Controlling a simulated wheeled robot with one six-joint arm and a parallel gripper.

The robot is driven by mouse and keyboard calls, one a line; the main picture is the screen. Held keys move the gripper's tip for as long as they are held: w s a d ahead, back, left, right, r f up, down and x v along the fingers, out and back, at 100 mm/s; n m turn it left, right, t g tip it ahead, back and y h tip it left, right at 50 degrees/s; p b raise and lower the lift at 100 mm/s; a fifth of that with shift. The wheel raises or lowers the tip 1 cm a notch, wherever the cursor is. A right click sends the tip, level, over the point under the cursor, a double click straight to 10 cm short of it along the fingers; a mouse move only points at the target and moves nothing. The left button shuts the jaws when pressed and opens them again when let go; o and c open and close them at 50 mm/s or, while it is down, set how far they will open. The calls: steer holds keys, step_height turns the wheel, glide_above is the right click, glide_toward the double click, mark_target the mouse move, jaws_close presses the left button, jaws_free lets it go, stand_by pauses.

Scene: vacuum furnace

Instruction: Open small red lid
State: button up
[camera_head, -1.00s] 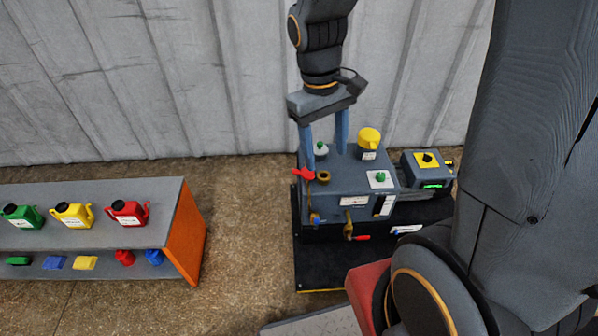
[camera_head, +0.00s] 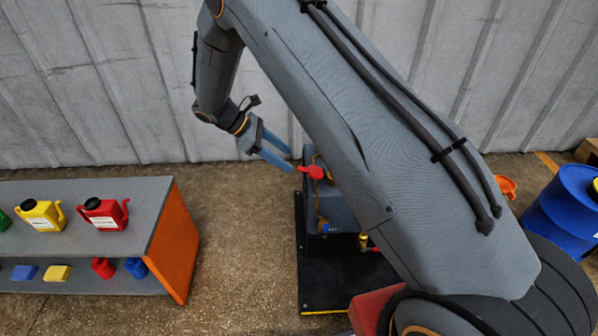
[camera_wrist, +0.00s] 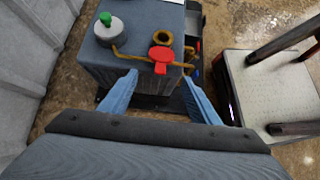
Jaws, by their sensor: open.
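The small red lid (camera_head: 313,171) sits at the top left edge of the grey-blue furnace machine (camera_head: 338,208). In the wrist view the red lid (camera_wrist: 161,58) shows just in front of a brass ring-shaped opening (camera_wrist: 162,38), its tab pointing toward me. My gripper (camera_head: 291,164) is open, with blue fingers tilted down to the right and their tips close to the lid in the head view. In the wrist view the lid lies ahead, between the lines of the two fingers (camera_wrist: 158,80). Whether a finger touches it I cannot tell. My arm hides much of the machine in the head view.
A white cylinder with a green knob (camera_wrist: 108,28) and a brass pipe stand beside the lid. A shelf (camera_head: 150,205) with coloured canisters is at left. A blue barrel (camera_head: 568,205) is at right. Open floor lies between shelf and machine.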

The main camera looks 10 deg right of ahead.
mark_target(300, 167)
steer(key=x, duration=0.7)
steer(key=shift+d, duration=0.15)
